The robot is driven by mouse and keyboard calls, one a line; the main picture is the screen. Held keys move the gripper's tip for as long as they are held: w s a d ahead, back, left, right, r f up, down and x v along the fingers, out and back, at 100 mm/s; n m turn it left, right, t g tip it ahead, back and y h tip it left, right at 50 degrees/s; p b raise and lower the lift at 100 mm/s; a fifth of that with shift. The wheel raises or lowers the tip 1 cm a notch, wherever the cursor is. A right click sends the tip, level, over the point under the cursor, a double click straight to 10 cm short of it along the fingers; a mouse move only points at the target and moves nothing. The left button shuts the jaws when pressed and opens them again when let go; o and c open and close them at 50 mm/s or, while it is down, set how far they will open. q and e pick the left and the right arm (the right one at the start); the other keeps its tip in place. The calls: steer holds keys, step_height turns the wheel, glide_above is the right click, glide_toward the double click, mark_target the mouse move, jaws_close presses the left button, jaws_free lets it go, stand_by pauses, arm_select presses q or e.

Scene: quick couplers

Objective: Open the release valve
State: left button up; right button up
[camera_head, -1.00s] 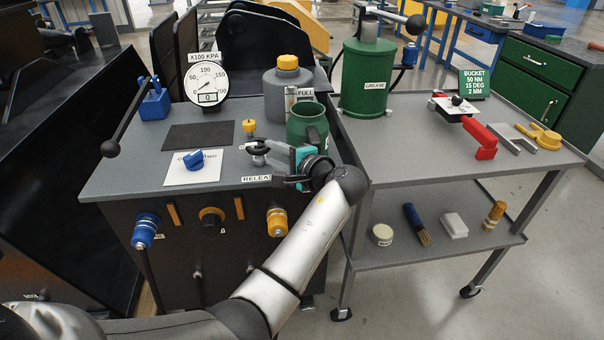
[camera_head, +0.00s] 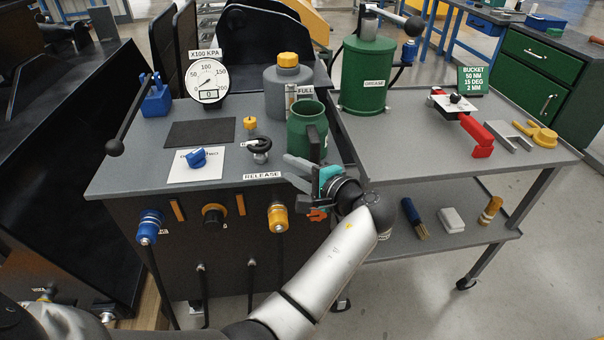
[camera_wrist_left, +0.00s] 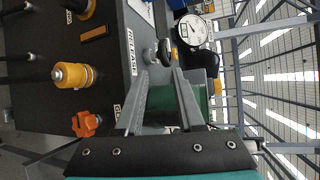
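A black round handwheel (camera_head: 261,145) stands on the grey bench top, behind the RELEASE label (camera_head: 262,176) on the front edge. It also shows in the left wrist view (camera_wrist_left: 150,55), beyond the fingertips, near the label (camera_wrist_left: 131,52). My left gripper (camera_head: 287,169) is right of and nearer than the wheel, by the bench's front right corner. In the left wrist view its fingers (camera_wrist_left: 160,74) are spread with nothing gripped; the wheel is apart from them. Whether the wheel is turned cannot be told. My right gripper is out of view.
The pressure gauge (camera_head: 208,80) stands further back. A grey cart (camera_head: 400,150) adjoins the bench on the right.

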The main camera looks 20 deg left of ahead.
arm_select(q)
steer(key=v, duration=0.3)
steer(key=shift+f+p, duration=0.3)
steer(key=shift+f, duration=0.1)
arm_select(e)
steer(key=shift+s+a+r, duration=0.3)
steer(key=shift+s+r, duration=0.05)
